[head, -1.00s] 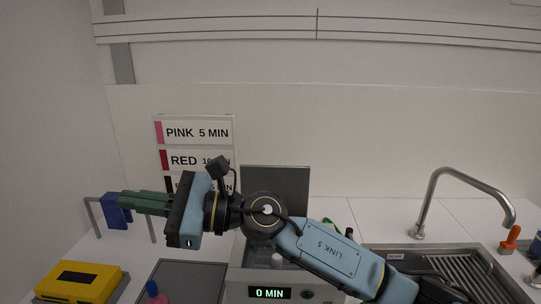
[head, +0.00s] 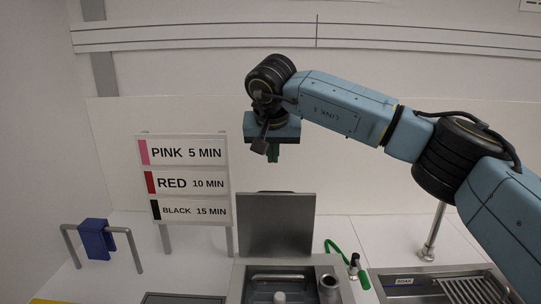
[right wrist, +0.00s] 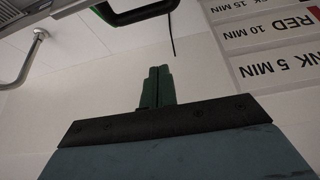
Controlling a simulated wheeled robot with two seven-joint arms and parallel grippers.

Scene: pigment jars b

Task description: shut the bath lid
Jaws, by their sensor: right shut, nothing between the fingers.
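The bath (head: 246,293) stands at the bottom middle of the head view. Its grey lid (head: 276,226) is open and stands upright at the back of the bath. A jar with a pale top (head: 280,297) shows inside the bath, cut off by the frame edge. My right gripper (head: 273,158) points down above the lid, apart from it in the picture. Its green fingers are shut and empty; they also show in the right wrist view (right wrist: 157,88). My left gripper is not in view.
A sign board (head: 184,182) with pink, red and black times stands left of the lid. A blue cloth (head: 97,240) hangs on a rail further left. A sink (head: 400,282) and tap (head: 431,235) are at the right. A dark cylinder (head: 328,289) stands at the bath's right side.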

